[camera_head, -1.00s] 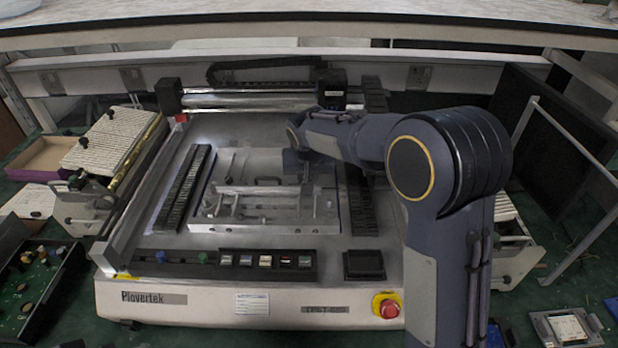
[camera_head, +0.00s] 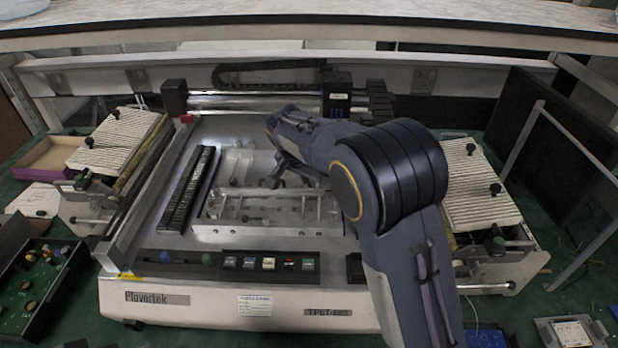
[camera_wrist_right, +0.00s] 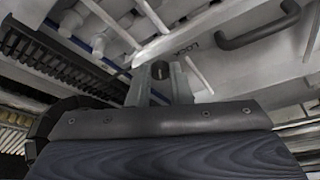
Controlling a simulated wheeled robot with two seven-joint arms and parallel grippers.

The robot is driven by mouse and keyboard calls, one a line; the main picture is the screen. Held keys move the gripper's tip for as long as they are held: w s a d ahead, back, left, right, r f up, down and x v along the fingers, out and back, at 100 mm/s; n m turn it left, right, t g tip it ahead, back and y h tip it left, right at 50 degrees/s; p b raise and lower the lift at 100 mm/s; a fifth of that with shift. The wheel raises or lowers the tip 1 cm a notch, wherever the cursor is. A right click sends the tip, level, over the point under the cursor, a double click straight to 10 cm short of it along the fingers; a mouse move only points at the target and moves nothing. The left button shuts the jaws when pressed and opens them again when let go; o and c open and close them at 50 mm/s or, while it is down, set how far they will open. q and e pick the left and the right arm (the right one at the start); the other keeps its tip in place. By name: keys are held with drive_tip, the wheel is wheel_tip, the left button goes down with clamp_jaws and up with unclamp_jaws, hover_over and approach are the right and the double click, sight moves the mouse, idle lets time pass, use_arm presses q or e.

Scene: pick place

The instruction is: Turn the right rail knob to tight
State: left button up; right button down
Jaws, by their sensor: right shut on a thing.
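The metal fixture (camera_head: 215,230) with its rails lies on the bed of the Plovertek machine, in the middle of the head view. My right arm reaches over it from the lower right, and my right gripper (camera_head: 281,170) is low over the fixture's back part. In the right wrist view, my right gripper (camera_wrist_right: 161,82) is shut on a small dark round knob (camera_wrist_right: 160,69) between its fingertips. The fingers hide most of this knob, so its turn cannot be read. Other small knobs show on the fixture, including one at its front (camera_head: 244,217). My left gripper is not in view.
A dark slotted strip (camera_head: 188,190) runs along the fixture's left side. Ribbed slanted units stand left (camera_head: 115,138) and right (camera_head: 478,185) of the machine. A button row (camera_head: 268,264) lies in front. A black gantry head (camera_head: 337,95) stands behind my arm.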

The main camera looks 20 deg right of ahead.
idle(0.3)
drive_tip(key=c, duration=1.3)
unclamp_jaws()
drive_tip(key=v, duration=0.7)
drive_tip(key=shift+s+a+r+b, duration=0.1)
drive_tip(key=shift+r+b, duration=0.2)
drive_tip(key=shift+r, duration=0.1)
